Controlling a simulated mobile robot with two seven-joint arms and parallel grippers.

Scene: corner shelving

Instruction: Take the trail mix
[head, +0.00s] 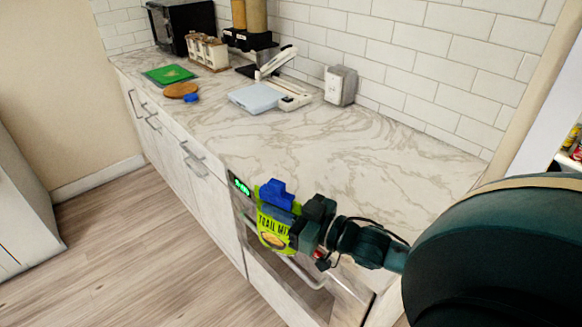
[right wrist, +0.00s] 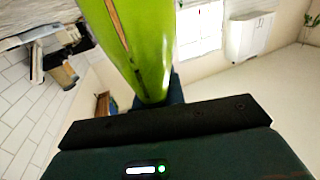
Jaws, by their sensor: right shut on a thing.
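The trail mix (head: 272,238) is a bright green bag with dark lettering, held in front of the counter's front edge in the head view. My right gripper (head: 282,212) is shut on it, with a blue finger showing at the bag's upper edge. In the right wrist view the green bag (right wrist: 139,40) rises from between the fingers and fills the upper middle. Part of the bag is hidden behind the gripper. My left gripper is not in either view.
A marble-patterned counter (head: 350,150) runs along a white tiled wall. The counter's near right part is bare. Open wood floor (head: 130,240) lies left.

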